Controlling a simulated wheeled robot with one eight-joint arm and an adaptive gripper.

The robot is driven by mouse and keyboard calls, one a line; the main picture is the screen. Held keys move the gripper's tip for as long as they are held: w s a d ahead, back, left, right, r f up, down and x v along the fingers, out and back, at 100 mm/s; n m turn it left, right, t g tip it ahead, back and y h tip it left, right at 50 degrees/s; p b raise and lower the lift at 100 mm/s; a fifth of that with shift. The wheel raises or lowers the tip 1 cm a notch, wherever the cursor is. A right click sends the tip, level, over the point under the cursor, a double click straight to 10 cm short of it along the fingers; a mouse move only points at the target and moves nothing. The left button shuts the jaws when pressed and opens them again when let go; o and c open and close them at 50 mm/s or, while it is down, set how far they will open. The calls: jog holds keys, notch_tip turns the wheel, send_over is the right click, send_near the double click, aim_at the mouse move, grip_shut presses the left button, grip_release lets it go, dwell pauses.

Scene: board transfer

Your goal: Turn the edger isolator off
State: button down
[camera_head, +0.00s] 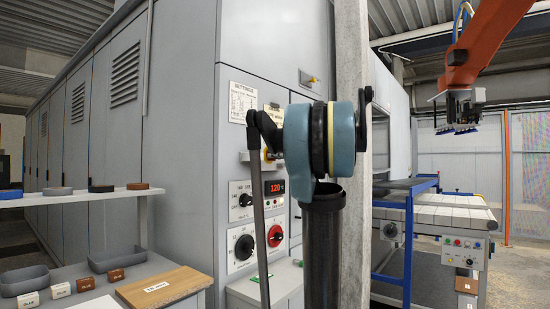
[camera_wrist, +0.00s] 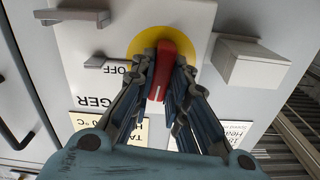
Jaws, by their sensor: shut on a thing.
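The edger isolator shows in the wrist view as a red handle (camera_wrist: 165,68) on a round yellow plate (camera_wrist: 202,46). The handle stands close to upright in the picture, its lower end leaning slightly left, with a white mark near that end. An "OFF" label (camera_wrist: 116,69) is left of the yellow plate, and a cut-off label ending in "GER" is below it. My gripper (camera_wrist: 163,88) is shut on the red handle, one finger on each side. In the head view my arm hides most of the gripper and the handle.
In the wrist view a grey block (camera_wrist: 250,63) sticks out right of the handle, and a grey lever (camera_wrist: 72,16) is at upper left. In the head view a red knob (camera_head: 275,236) and a "120" display (camera_head: 274,188) are lower on the cabinet. A concrete post (camera_head: 352,60) stands close to my arm.

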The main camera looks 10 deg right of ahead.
jog(key=shift+w+d+f+m, duration=0.1)
jog(key=shift+m, duration=2.65)
jog(key=shift+w+d+f+m, duration=0.1)
jog(key=shift+m, duration=2.6)
jog(key=shift+d+f+m, duration=0.1)
jog(key=shift+m, duration=2.65)
jog(key=c, duration=1.6)
grip_release()
jog(key=shift+f, duration=0.1)
jog(key=shift+o, duration=0.2)
